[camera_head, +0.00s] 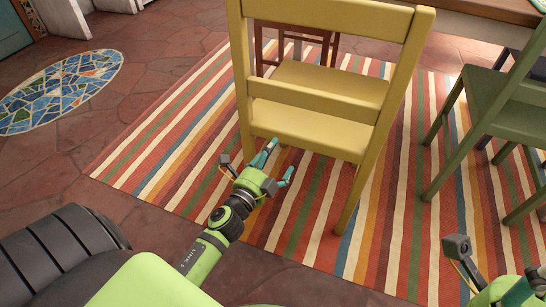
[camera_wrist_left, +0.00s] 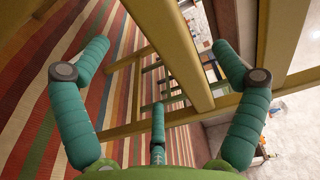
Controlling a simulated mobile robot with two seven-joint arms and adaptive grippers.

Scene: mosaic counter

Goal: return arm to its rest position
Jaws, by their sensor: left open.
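My left gripper (camera_head: 277,166) is at the centre of the head view, in front of and below the yellow chair's backrest. Its teal fingers are spread, with nothing between them. In the left wrist view my left gripper (camera_wrist_left: 162,72) shows its fingers wide apart, with yellow chair bars behind them; whether any finger touches the chair cannot be told. Part of my right wrist and gripper (camera_head: 515,288) shows in the bottom right corner of the head view; its fingers are not clear.
The yellow chair (camera_head: 318,112) stands on a striped rug (camera_head: 185,150), close to my left gripper. A green chair (camera_head: 500,105) is at the right, beside a wooden table (camera_head: 490,8). Reddish tile floor (camera_head: 140,110) lies open at left, with an oval mosaic (camera_head: 60,88).

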